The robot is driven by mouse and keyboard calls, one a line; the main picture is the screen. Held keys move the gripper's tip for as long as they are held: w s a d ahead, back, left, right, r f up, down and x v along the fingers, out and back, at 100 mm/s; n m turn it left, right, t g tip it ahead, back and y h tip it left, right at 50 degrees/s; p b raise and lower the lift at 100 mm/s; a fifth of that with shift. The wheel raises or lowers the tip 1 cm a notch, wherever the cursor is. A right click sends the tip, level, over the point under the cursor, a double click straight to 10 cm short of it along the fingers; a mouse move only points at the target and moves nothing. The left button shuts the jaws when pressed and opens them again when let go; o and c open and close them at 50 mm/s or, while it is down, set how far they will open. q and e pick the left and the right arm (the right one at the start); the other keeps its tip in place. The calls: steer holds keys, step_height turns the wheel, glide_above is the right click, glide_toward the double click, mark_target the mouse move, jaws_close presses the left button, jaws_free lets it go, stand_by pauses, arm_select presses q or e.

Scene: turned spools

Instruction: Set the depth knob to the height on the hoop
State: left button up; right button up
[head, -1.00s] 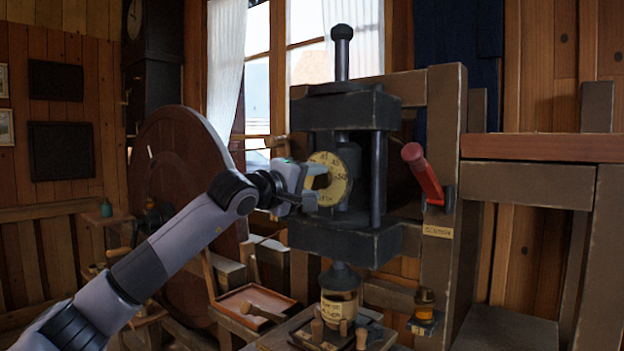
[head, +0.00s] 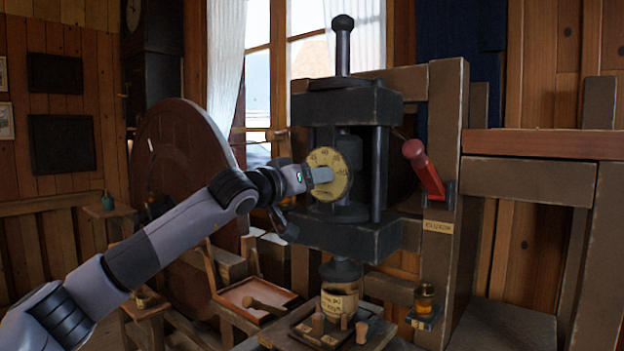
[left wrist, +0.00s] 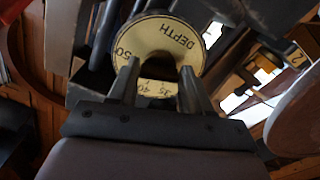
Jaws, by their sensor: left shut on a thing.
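The depth knob (head: 338,186) is a round cream dial with dark numbers on the front of the dark press. It also shows in the left wrist view (left wrist: 152,38), with DEPTH and 50 readable and smaller numbers between the fingers. My left gripper (head: 322,179) is shut on the knob's middle, its fingers on either side of it in the left wrist view (left wrist: 160,80). A pale band with dark writing (head: 339,303), perhaps the hoop, is around the piece below the press; its writing is too small to read surely. My right gripper is not in view.
A red-handled lever (head: 424,171) stands out right of the press above a small label. A tray (head: 257,296) holding a mallet is at lower left, and small pegs stand on a board below the press. A large wooden wheel (head: 175,160) is behind my left arm.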

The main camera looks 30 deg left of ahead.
arm_select(q)
steer(key=shift+m, duration=0.8)
steer(key=o, duration=1.1)
steer(key=shift+c, duration=0.2)
steer(key=shift+s, duration=0.15)
steer(key=s+b, duration=0.2)
steer(key=s, duration=0.5)
steer(key=shift+a+b, duration=0.3)
steer(key=shift+b, duration=0.05)
